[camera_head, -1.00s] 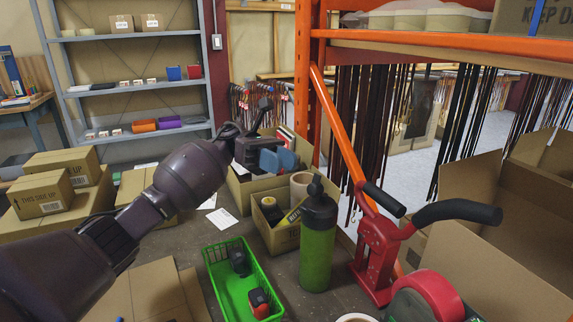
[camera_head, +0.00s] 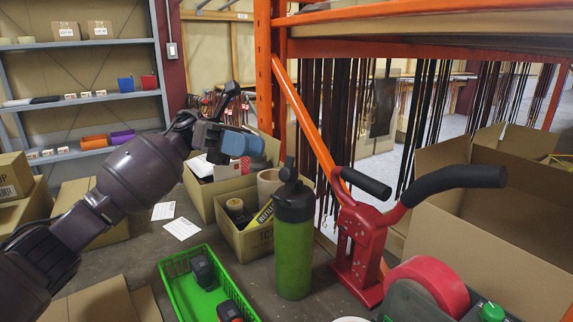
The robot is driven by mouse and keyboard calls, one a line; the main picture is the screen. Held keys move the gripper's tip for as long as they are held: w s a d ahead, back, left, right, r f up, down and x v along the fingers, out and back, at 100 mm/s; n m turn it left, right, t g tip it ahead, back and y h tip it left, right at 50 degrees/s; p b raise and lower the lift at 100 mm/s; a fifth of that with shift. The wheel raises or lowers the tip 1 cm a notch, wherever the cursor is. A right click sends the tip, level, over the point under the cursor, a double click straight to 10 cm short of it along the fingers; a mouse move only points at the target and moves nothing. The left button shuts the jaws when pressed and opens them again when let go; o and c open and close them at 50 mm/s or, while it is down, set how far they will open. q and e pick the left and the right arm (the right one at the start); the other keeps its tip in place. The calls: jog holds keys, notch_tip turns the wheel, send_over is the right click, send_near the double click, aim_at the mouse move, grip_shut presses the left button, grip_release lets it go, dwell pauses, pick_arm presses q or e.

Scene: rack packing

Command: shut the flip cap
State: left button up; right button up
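A green bottle (camera_head: 293,245) with a black top stands upright in the middle of the view. A small black piece (camera_head: 290,170) sticks up from its top; it looks like a raised flip cap, but it is too small to be sure. My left gripper (camera_head: 244,144), with blue fingertips, is up and to the left of the bottle top, apart from it. The fingertips overlap in this view, so the gap between them cannot be judged. My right gripper is not in view.
A green basket (camera_head: 172,268) with dark and red items stands left of the bottle. An open carton (camera_head: 238,240) with rolls is behind it. A red tool with black handles (camera_head: 362,245) stands close on the right. An orange rack post (camera_head: 264,70) rises behind.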

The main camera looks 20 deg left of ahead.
aim_at(286, 157)
pick_arm(q)
jog(key=x, duration=0.9)
jog(key=shift+s+d, duration=0.1)
jog(key=shift+d, duration=0.2)
